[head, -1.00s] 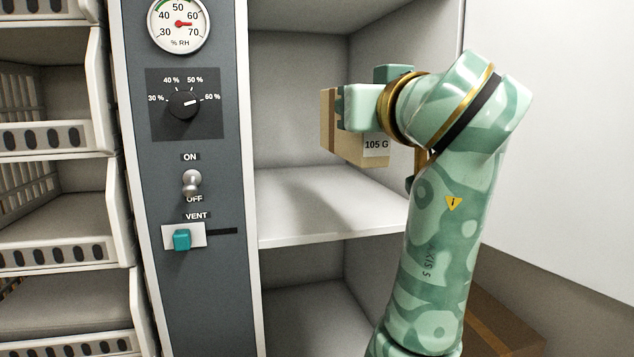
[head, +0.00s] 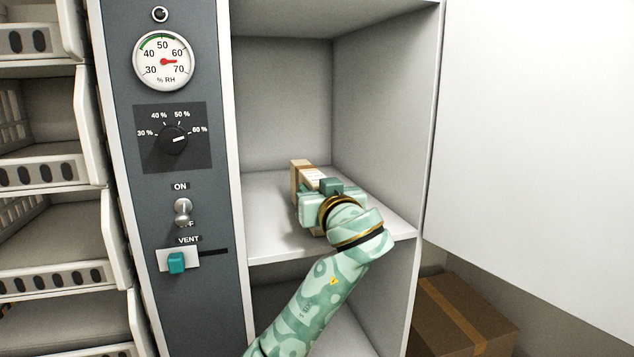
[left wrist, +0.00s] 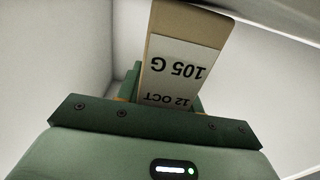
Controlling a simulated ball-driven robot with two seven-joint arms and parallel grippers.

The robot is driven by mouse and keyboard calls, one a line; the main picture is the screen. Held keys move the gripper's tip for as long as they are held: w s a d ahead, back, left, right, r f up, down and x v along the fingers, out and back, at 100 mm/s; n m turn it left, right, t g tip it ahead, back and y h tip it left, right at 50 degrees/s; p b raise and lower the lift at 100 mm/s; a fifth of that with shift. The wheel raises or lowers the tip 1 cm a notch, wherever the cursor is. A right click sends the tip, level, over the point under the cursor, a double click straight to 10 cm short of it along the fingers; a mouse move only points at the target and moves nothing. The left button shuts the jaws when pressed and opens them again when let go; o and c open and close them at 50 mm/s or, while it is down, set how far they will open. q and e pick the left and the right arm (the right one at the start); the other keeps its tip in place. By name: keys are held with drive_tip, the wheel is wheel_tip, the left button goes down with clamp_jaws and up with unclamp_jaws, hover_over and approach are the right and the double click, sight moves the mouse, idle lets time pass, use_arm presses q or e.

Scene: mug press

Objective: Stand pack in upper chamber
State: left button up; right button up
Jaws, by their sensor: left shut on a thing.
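The pack (head: 299,177) is a small tan carton with a white label. In the left wrist view the pack (left wrist: 189,30) shows "105 G" and "12 OCT" upside down. My left gripper (head: 316,196) is shut on the pack and holds it inside the upper chamber, low over the shelf (head: 262,213). The gripper and wrist hide the pack's lower part, so I cannot tell whether it touches the shelf. The pack looks about upright. My right gripper is not in view.
A grey panel with a humidity gauge (head: 163,61), dial (head: 173,139), switch (head: 183,212) and vent slider (head: 176,262) stands left of the chamber. White baskets (head: 47,173) are further left. A brown carton (head: 460,318) sits at lower right. The shelf around the pack looks clear.

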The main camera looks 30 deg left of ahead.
use_arm(q)
drive_tip(key=shift+a, duration=0.1)
drive_tip(key=shift+d+f+b, duration=0.2)
drive_tip(key=shift+b, duration=0.1)
drive_tip(key=o, duration=1.2)
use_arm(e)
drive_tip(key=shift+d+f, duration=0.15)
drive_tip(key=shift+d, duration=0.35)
use_arm(q)
drive_tip(key=shift+a+r, duration=0.1)
drive_tip(key=shift+r, duration=0.1)
drive_tip(key=b+v, duration=0.5)
drive_tip(key=v, duration=0.7)
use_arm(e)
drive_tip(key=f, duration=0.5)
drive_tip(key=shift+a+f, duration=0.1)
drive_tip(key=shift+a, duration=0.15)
